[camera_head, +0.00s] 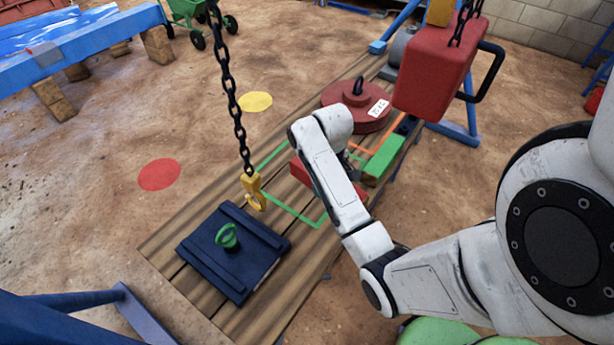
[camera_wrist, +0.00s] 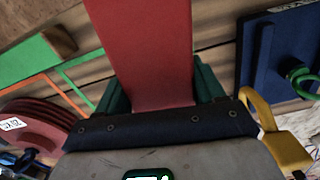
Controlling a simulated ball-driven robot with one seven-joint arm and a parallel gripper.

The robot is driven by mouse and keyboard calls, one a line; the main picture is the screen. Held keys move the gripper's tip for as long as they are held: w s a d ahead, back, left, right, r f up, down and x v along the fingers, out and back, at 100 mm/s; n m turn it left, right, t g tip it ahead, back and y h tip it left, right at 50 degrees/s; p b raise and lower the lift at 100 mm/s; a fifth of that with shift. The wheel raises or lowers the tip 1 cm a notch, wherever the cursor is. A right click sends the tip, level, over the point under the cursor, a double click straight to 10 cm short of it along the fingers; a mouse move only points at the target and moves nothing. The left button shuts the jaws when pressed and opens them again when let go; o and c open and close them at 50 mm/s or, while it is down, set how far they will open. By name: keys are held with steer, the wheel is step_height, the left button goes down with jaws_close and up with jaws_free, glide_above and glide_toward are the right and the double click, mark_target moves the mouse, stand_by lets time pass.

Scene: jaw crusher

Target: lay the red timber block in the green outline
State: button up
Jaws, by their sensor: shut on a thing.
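The red timber block (camera_wrist: 140,45) sits between the green fingers of my gripper (camera_wrist: 160,92) in the wrist view, and the jaws are shut on it. In the head view the red block (camera_head: 300,172) shows on both sides of my arm, which hides its middle and my fingers. The green outline (camera_head: 292,211) is marked on the plank deck (camera_head: 165,238); part of it is hidden by my arm and the block. The block is over or on the outlined area; I cannot tell whether it touches the planks. A green line (camera_wrist: 78,88) also shows in the wrist view.
A navy plate with a green ring (camera_head: 228,262) lies at the near deck end. A yellow hook (camera_head: 254,190) hangs on a chain close by. A round red weight (camera_head: 345,108), a green block (camera_head: 384,158) and an orange outline (camera_head: 366,146) lie beyond. A red box (camera_head: 435,75) hangs at upper right.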

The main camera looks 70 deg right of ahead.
steer(key=shift+w+d+r+n, duration=0.1)
steer(key=shift+w+d+n, duration=0.25)
steer(key=shift+w+n, duration=0.3)
steer(key=w+d+f, duration=0.1)
steer(key=w, duration=0.1)
steer(key=w+d+f+b, duration=0.1)
steer(key=w+d, duration=0.1)
steer(key=w, duration=0.1)
steer(key=w+d+f+b, duration=0.1)
steer(key=w+f, duration=0.1)
steer(key=shift+w+d, duration=0.2)
steer(key=shift+w, duration=0.2)
steer(key=w+f, duration=0.1)
steer(key=w+d+f+b, duration=0.1)
steer(key=f, duration=0.1)
steer(key=w+f+b, duration=0.1)
steer(key=shift+w+d+f, duration=0.2)
steer(key=shift+d+f, duration=0.15)
steer(key=shift+d, duration=0.05)
steer(key=shift+w+d+f+b, duration=0.25)
steer(key=shift+w+f+b, duration=0.1)
steer(key=shift+w+f, duration=0.15)
steer(key=shift+f+b, duration=0.4)
steer(key=shift+f, duration=1.2)
steer(key=shift+f, duration=0.15)
steer(key=o, duration=1.4)
